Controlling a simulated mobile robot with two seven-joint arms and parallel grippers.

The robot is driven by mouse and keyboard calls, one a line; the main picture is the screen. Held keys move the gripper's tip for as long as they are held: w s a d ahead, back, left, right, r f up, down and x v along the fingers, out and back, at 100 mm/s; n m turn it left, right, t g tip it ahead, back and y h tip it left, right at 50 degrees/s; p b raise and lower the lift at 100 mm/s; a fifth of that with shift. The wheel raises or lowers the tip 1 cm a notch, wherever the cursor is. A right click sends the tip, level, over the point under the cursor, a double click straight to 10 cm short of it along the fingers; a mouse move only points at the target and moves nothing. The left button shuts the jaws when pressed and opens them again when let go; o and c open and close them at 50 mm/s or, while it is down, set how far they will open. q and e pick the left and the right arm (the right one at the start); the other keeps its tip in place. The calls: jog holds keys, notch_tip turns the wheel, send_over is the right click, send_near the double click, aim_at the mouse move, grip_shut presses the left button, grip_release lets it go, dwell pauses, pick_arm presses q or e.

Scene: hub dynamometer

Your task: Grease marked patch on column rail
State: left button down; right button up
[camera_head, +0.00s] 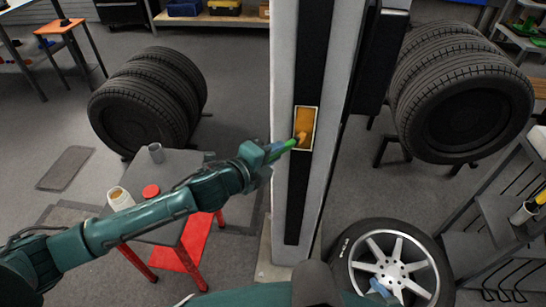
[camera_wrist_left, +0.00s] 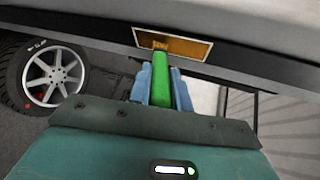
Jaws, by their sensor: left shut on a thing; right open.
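The marked patch (camera_head: 307,120) is an orange-brown rectangle with a pale border on the black rail (camera_head: 310,60) of the column. My left gripper (camera_head: 274,150) is shut on a green-handled brush (camera_head: 288,145), whose tip meets the lower part of the patch. In the left wrist view the green handle (camera_wrist_left: 161,82) lies between the blue fingers, and the tip overlaps the patch (camera_wrist_left: 180,46). Contact pressure cannot be told. My right gripper (camera_head: 381,289) is open in front of the wheel, only partly visible. An open jar (camera_head: 120,198) with amber contents stands on the small table.
Tyre stacks stand left (camera_head: 150,100) and right (camera_head: 465,95). A wheel (camera_head: 390,262) lies at the column's lower right. A shelf cart (camera_head: 500,215) is at far right.

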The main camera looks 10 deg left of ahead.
pick_arm(q)
jog(key=shift+r, duration=1.05)
notch_tip(320, 180, down, 8)
jog(key=b, duration=0.4)
jog(key=shift+r, duration=0.2)
jog(key=s+p, duration=0.1)
jog(key=s, duration=0.5)
